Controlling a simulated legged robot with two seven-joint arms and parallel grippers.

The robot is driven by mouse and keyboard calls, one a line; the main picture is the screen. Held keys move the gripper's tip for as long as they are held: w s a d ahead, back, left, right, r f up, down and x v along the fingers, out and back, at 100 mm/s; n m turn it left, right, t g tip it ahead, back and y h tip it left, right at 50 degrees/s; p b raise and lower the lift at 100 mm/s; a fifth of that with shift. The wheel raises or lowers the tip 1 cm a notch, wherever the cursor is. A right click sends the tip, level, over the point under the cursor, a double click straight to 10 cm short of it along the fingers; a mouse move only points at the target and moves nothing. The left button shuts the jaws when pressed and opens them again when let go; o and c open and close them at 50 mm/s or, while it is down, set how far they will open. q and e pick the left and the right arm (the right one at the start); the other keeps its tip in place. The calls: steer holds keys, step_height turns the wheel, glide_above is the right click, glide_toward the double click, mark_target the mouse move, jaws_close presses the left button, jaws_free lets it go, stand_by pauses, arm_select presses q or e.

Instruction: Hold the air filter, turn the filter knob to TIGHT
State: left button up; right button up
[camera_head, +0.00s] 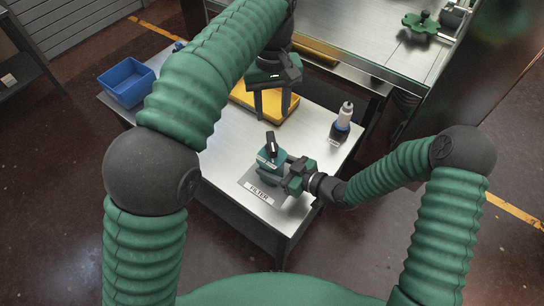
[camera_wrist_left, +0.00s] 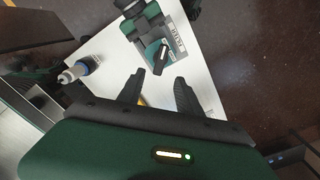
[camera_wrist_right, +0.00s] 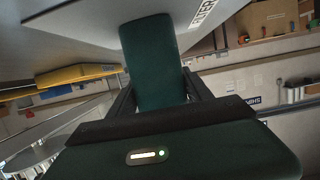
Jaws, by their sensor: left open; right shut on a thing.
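The air filter (camera_head: 270,160) is a teal-green body on a grey plate labelled FILTER at the front of the white table. Its black knob (camera_head: 271,142) sticks up on top; it also shows in the left wrist view (camera_wrist_left: 161,57). The knob's marking cannot be read. My right gripper (camera_head: 288,174) is shut on the filter's body from the right; the green body fills the space between its fingers in the right wrist view (camera_wrist_right: 155,65). My left gripper (camera_head: 272,110) is open and empty, above the table beyond the filter, with its fingers pointing down and apart from the knob.
A yellow tray (camera_head: 263,102) lies behind the filter under my left gripper. A white and blue bottle (camera_head: 342,120) stands in a dark holder at the right. A blue bin (camera_head: 126,82) sits at the table's left end. A metal bench (camera_head: 375,35) stands behind.

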mark_target(272, 140)
arm_select(q)
step_height(272, 140, down, 12)
steer(key=shift+r, duration=0.2)
jaws_close()
stand_by(0.4)
